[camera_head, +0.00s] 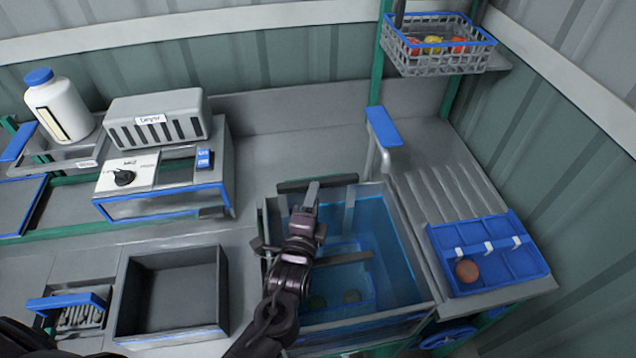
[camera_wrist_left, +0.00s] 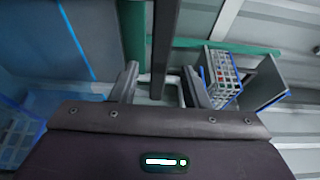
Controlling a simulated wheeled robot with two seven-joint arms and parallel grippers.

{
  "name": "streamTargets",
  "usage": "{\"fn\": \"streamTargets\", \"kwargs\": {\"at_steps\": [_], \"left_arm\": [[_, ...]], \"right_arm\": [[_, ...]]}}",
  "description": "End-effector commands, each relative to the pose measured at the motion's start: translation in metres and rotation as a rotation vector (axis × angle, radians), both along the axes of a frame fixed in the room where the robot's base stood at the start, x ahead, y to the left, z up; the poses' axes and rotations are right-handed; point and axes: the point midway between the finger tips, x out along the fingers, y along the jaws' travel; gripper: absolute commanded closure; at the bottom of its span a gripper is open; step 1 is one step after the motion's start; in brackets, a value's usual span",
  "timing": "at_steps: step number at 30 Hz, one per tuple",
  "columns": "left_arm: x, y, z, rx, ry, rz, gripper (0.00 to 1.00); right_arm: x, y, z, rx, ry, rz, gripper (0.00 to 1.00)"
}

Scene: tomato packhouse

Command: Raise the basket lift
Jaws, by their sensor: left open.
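The blue-walled water tank (camera_head: 395,225) stands in the middle of the head view. A blue-edged basket sits low in its water, with round fruit (camera_head: 350,296) in it. A dark bar (camera_head: 318,183) lies across the tank's back edge; I cannot tell whether it belongs to the lift. My left gripper (camera_head: 310,198) is open over the tank's back left part. In the left wrist view, a dark bar (camera_wrist_left: 163,45) runs between my left gripper's fingers (camera_wrist_left: 162,88), which are not closed on it. My right gripper is out of view.
Right are a ribbed board and a blue divided tray (camera_head: 498,268) with one tomato (camera_head: 466,271). An empty dark bin (camera_head: 170,298) and a grey machine (camera_head: 160,115) stand left.

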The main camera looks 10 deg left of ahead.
Motion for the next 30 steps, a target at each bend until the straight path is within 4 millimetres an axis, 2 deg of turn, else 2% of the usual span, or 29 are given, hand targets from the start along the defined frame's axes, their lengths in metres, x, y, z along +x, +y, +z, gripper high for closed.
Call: {"fn": "streamTargets", "kwargs": {"at_steps": [3, 9, 20, 30], "left_arm": [[0.022, 0.0, 0.004, 0.0, -0.002, 0.001, 0.58], [0.046, 0.0, 0.002, 0.0, -0.001, 0.0, 0.58], [0.052, 0.0, 0.0, 0.0, 0.0, 0.0, 0.58], [0.052, 0.0, 0.0, 0.0, 0.0, 0.0, 1.0]], "right_arm": [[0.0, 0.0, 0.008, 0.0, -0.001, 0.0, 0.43], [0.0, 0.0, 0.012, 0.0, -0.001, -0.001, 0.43], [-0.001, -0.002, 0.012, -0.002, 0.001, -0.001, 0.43], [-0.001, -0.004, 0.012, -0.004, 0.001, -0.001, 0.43]]}}
